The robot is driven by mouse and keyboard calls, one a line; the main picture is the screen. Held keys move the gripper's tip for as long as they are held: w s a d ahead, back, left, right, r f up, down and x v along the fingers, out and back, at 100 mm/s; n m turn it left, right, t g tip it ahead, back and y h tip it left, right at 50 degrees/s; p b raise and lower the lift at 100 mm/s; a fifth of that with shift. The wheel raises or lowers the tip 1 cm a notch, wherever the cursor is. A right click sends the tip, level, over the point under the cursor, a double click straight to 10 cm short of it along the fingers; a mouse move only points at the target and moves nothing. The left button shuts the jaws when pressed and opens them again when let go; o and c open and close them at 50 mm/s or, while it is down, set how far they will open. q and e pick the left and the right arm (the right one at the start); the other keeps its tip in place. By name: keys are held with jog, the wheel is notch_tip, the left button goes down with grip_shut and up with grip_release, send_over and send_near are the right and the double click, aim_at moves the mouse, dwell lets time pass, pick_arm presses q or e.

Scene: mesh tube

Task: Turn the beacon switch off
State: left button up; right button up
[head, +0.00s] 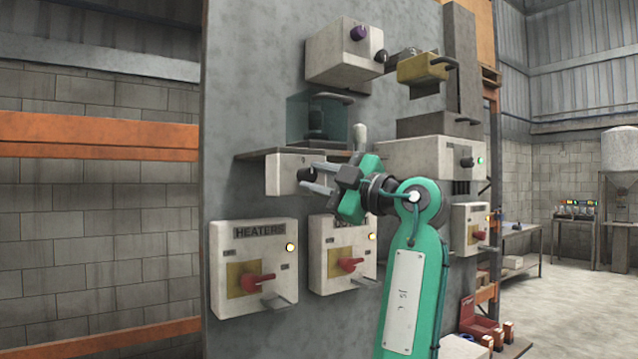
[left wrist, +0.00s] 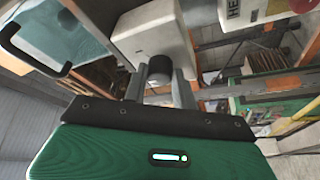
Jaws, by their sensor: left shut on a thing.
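My left gripper (head: 314,178) is shut on a dark round knob (head: 305,174) on the front of a small white box (head: 283,176). The left wrist view shows the knob (left wrist: 159,68) between the two fingers, with the white box behind it. Below are switch boxes with red handles on yellow plates: one labelled HEATERS (head: 252,268), a middle one (head: 342,257) with its label mostly hidden by my gripper, and one at the right (head: 470,230) with an unreadable label. I cannot tell which is the beacon switch. The HEATERS and middle boxes have lit yellowish lamps. My right gripper is not in view.
Above are a glass-shielded shelf (head: 318,118), a white box with a purple knob (head: 343,50) and a yellow box (head: 422,67). A white box with a green lamp (head: 430,158) is right of my gripper. Orange racking (head: 97,136) stands left; open floor lies at right.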

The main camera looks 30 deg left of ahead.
pick_arm(q)
jog(key=shift+n, duration=0.5)
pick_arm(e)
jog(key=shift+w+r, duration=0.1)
pick_arm(q)
jog(key=o, duration=1)
jog(key=shift+c, duration=0.2)
jog(key=shift+d, duration=0.1)
jog(key=b+v, duration=0.2)
jog(key=v, duration=1.1)
jog(key=shift+d, duration=0.3)
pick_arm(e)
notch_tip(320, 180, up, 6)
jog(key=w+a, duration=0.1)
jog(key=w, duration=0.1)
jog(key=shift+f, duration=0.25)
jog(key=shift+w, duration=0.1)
